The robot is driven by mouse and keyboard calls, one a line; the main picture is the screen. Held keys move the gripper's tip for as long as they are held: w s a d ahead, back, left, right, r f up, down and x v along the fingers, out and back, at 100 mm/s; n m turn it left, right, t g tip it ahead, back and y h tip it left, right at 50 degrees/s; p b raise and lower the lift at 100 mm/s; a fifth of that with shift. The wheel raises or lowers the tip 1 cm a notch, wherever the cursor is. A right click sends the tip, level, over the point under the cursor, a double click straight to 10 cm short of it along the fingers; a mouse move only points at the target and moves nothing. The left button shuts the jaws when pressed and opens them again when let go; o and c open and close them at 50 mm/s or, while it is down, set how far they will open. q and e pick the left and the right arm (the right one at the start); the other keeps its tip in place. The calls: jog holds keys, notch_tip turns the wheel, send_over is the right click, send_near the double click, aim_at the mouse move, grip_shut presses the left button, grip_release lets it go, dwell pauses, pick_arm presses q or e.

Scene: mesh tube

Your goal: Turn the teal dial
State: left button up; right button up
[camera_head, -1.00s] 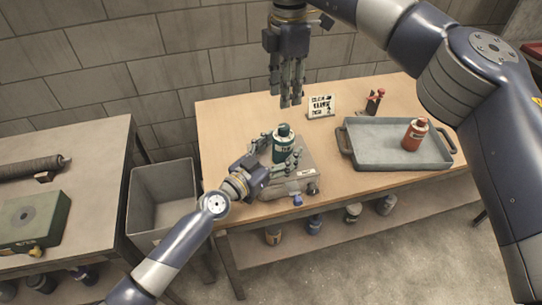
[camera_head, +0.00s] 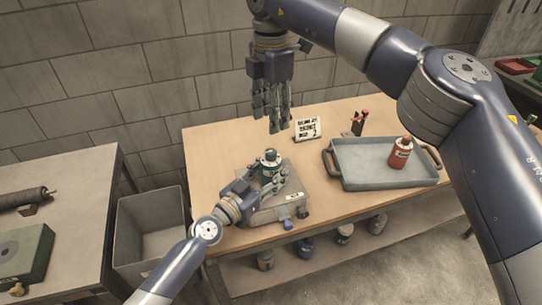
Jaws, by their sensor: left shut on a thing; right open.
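A teal cylinder (camera_head: 271,158) with a dark band stands on a grey box-like device (camera_head: 285,204) on the wooden table. I cannot tell for sure whether this cylinder is the dial; no marked dial face shows. My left gripper (camera_head: 268,186) comes in from the lower left and is shut on the teal cylinder; its fingers hide the lower part of it. My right gripper (camera_head: 273,118) hangs fingers down above the back of the table, behind the cylinder and apart from it. It is open and empty.
A printed card (camera_head: 307,129) and a small red-topped item (camera_head: 359,122) stand at the back. A grey tray (camera_head: 362,180) holds a red bottle (camera_head: 400,153) at the right. A grey bin (camera_head: 150,255) stands left of the table. A blue knob (camera_head: 288,224) shows at the device's front.

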aim_at(271, 151)
notch_tip(271, 151, down, 10)
jog(key=n, duration=0.7)
dwell(0.4)
jog(key=shift+r, duration=0.1)
jog(key=shift+c, duration=0.5)
grip_shut()
